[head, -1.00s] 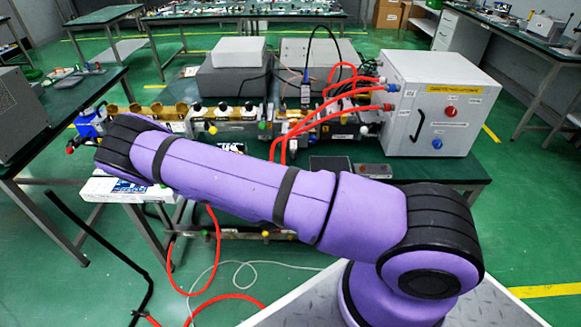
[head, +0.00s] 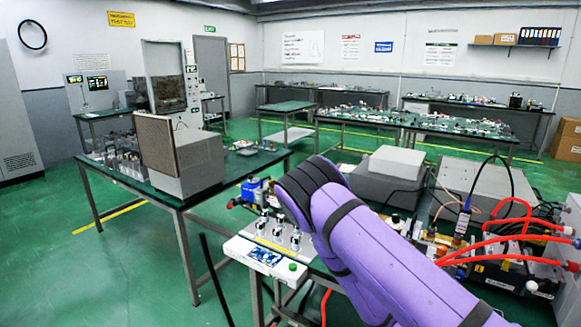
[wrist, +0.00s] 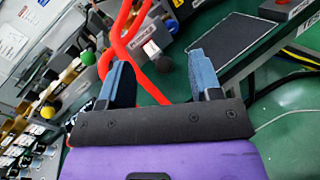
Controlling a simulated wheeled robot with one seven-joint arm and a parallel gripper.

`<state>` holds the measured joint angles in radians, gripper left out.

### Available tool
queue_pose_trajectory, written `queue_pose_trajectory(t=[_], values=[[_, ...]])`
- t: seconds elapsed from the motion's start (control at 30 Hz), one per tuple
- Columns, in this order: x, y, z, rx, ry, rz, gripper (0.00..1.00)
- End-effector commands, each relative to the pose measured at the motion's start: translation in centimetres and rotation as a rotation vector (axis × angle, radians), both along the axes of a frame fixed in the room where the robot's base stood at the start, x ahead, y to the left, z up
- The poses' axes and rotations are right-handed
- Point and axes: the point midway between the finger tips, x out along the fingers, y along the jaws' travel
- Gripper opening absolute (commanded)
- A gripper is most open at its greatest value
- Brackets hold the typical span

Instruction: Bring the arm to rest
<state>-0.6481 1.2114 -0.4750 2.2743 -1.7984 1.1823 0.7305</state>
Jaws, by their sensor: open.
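My gripper (wrist: 163,84) shows in the wrist view with its two blue-grey fingers well apart. No object is held between them. Behind the fingers are a red hose (wrist: 128,45), a dark flat panel (wrist: 225,40) and the bench equipment, seen at a tilt. In the head view my purple arm reaches from the lower right up to the middle, over the near bench. Its far end hides part of the bench, and the gripper itself does not show there.
A microwave setup with red hoses (head: 500,240) and grey boxes (head: 385,185) fills the bench at right. A large grey instrument (head: 180,155) stands on the left table. A white box (head: 265,257) lies at the near bench's edge. Green floor (head: 90,275) is clear at lower left.

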Motion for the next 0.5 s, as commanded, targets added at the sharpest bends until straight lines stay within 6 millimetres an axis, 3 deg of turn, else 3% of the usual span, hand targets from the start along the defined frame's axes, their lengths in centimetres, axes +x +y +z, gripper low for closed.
queue_pose_trajectory(t=[0.1,0.5], values=[[-0.5,-0.3,3.1,0.066,-0.068,-0.116,0.58],[-3.9,-1.1,11.6,0.315,-0.246,-0.482,0.58]])
